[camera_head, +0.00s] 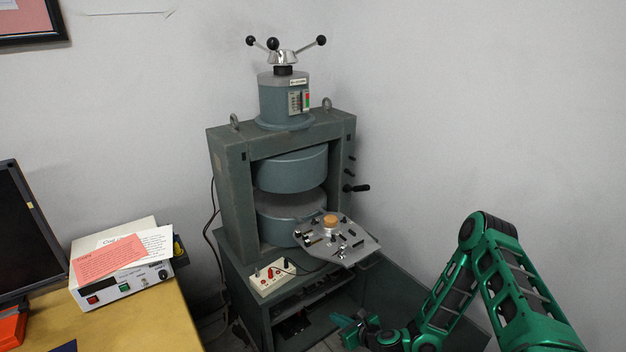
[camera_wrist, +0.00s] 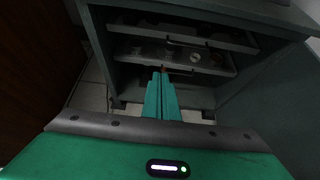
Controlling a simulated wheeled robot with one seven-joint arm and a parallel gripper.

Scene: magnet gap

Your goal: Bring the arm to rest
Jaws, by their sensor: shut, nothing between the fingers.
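My green arm (camera_head: 506,282) reaches in from the lower right of the head view, bent at the elbow. My gripper (camera_head: 345,325) is low in front of the grey-green magnet stand, below its shelves. In the wrist view my gripper (camera_wrist: 163,75) shows its two green fingers lying together, shut and empty. They point toward the open lower shelves (camera_wrist: 200,60) of the stand. I cannot tell how far the fingertips are from the shelves.
The magnet (camera_head: 290,172) stands on its cabinet, with a grey plate of small parts (camera_head: 347,256) jutting from its gap. A yellow desk (camera_head: 150,318) at the left bears a white power supply box (camera_head: 112,292) with papers. A bare wall fills the right.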

